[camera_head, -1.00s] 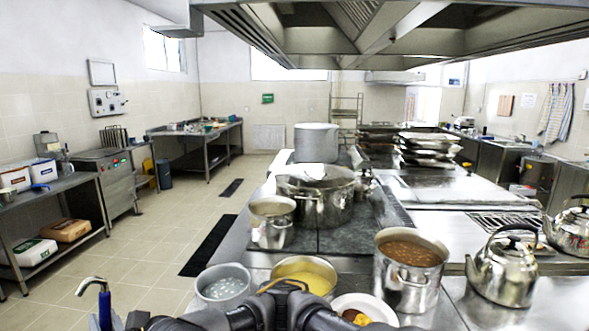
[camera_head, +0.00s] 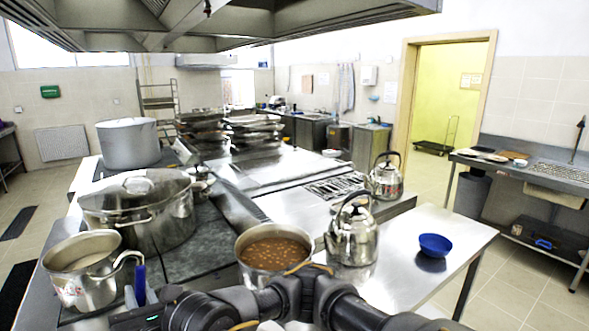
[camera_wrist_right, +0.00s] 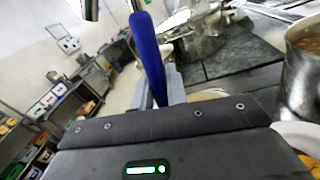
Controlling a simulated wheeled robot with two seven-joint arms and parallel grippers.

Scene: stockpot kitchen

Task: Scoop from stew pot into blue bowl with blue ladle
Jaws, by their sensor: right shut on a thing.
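The stew pot (camera_head: 249,273), a steel pot of brown chunky stew, stands at the front middle of the counter in the head view. The blue bowl (camera_head: 435,245) sits on the steel table to its right and looks empty. My right gripper (camera_head: 139,302) is at the lower left, left of the stew pot. It is shut on the blue handle of the blue ladle (camera_head: 140,283), which stands roughly upright with its metal hook on top. The handle also rises between the fingers in the right wrist view (camera_wrist_right: 148,55). The ladle's scoop is hidden. My left gripper is not in view.
A smaller steel pot (camera_head: 84,280) stands close to the ladle at left, with a large lidded pot (camera_head: 150,225) behind it. A kettle (camera_head: 352,240) stands between the stew pot and the bowl. The table around the bowl is clear.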

